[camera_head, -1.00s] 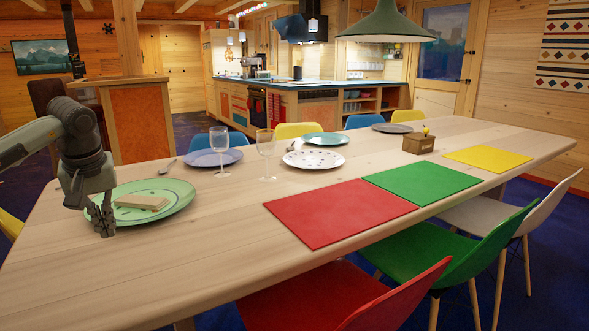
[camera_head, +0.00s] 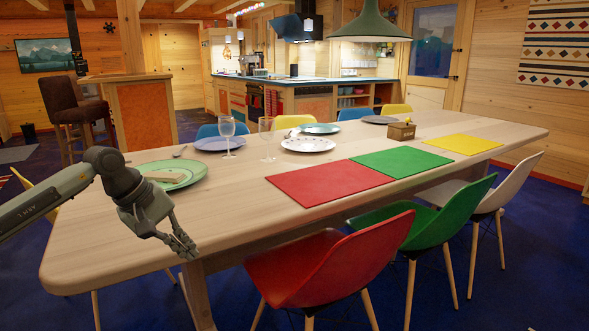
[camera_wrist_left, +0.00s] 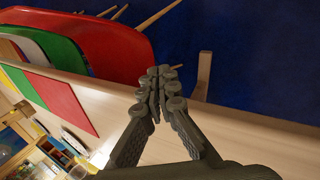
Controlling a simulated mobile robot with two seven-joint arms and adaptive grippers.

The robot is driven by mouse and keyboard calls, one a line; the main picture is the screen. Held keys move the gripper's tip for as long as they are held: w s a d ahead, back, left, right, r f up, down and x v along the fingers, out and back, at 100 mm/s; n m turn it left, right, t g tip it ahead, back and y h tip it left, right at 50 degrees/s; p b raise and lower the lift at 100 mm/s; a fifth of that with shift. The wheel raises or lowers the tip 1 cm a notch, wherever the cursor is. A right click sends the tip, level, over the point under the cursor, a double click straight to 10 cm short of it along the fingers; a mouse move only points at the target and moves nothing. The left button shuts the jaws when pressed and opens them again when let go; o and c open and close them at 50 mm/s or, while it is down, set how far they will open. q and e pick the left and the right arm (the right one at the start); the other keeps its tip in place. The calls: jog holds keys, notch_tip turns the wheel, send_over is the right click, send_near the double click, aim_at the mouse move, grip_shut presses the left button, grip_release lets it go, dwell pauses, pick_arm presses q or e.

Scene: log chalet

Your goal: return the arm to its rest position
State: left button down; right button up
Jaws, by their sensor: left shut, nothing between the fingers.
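My left arm comes in from the left in the head view. Its gripper (camera_head: 186,246) is shut and empty, in front of the near long edge of the table (camera_head: 240,215). In the left wrist view the closed fingers (camera_wrist_left: 158,85) have nothing between them, with the table's edge and blue floor behind. The green plate (camera_head: 195,172) with a beige slab (camera_head: 160,176) on it lies behind the arm, partly hidden by it. My right gripper is in neither view.
Red (camera_head: 328,184), green (camera_head: 402,161) and yellow (camera_head: 464,145) placemats lie along the near side. A red chair (camera_head: 330,265) stands at this side, right of the gripper. Two wine glasses (camera_head: 227,132) stand farther back. Blue floor is open below the gripper.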

pick_arm(q)
jog(key=d+r+n+t+h, duration=0.2)
jog(key=d+n+h, duration=0.45)
jog(key=d, duration=0.25)
jog(key=d+r+n+t+h, duration=0.25)
jog(key=d+n+h, duration=0.25)
jog(key=d+n, duration=0.4)
jog(key=w+a+f+n+t+y, duration=0.2)
jog(key=a+f+n+t+y, duration=0.3)
jog(key=n, duration=0.6)
jog(key=w+a+f+n+t+y, duration=0.1)
jog(key=a+f+n+t+y, duration=0.4)
jog(key=n, duration=0.7)
jog(key=s+a+f+n+g+y, duration=0.2)
jog(key=s+a+f+n+y, duration=0.1)
jog(key=a+f+n, duration=0.4)
jog(key=s+a+f+n+g+y, duration=0.25)
jog(key=f+n, duration=0.25)
jog(key=f, duration=0.3)
jog(key=s+a+f+n+g, duration=0.1)
jog(key=s+f+n+g, duration=0.4)
jog(key=s+f, duration=0.6)
jog(key=s+a+f+n+g+y, duration=0.1)
jog(key=s+f+n+g, duration=0.4)
jog(key=s+f, duration=0.6)
jog(key=s+a+n, duration=0.1)
jog(key=s+n, duration=0.1)
jog(key=s, duration=0.5)
jog(key=shift+s+a, duration=0.15)
jog(key=shift+a, duration=0.1)
